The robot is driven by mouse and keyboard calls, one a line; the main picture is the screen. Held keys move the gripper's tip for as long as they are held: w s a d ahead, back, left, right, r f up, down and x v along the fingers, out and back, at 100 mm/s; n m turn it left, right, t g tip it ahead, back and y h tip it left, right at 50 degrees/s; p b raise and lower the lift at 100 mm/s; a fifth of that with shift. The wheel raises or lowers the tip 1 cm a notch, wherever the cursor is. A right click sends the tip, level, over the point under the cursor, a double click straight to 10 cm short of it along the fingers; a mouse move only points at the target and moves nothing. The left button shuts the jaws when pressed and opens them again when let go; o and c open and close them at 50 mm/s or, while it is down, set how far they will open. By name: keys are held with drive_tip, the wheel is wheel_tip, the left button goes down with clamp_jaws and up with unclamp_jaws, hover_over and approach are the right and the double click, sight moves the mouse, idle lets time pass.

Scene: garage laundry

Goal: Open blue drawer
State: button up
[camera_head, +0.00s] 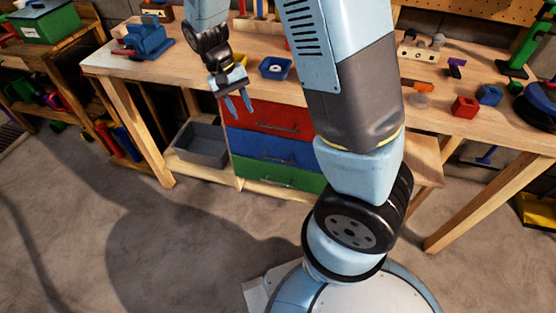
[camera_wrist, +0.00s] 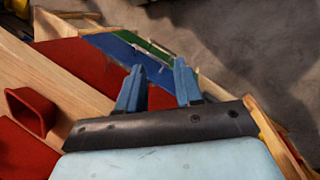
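The blue drawer (camera_head: 258,147) sits in the middle of a stack under the workbench, between the red drawer (camera_head: 262,119) above and the green drawer (camera_head: 275,174) below. It appears shut, with a thin handle across its front. My arm hides its right end. My gripper (camera_head: 239,108) is open and empty, fingers pointing down, in front of and above the red drawer's left part. In the wrist view the blue drawer (camera_wrist: 122,50) shows beyond my open fingers (camera_wrist: 158,80), with the green drawer (camera_wrist: 146,45) past it. The gap to the drawers is hard to judge.
The wooden workbench (camera_head: 205,72) carries a blue vise (camera_head: 150,38), a small blue tray (camera_head: 275,68) and red and blue blocks at right. A grey bin (camera_head: 201,143) stands left of the drawers. The floor (camera_head: 90,230) in front is clear.

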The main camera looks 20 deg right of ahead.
drive_tip(key=a+f+h, duration=0.3)
drive_tip(key=f+h, duration=0.3)
drive_tip(key=f, duration=1)
drive_tip(key=n+t+h, duration=0.3)
drive_tip(key=t+h, duration=0.2)
drive_tip(key=h, duration=0.3)
approach(278, 159)
drive_tip(key=d, duration=0.3)
drive_tip(key=w+d+f, duration=0.1)
drive_tip(key=d, duration=0.6)
drive_tip(key=shift+w+f, duration=0.25)
drive_tip(key=shift+f, duration=0.15)
clamp_jaws()
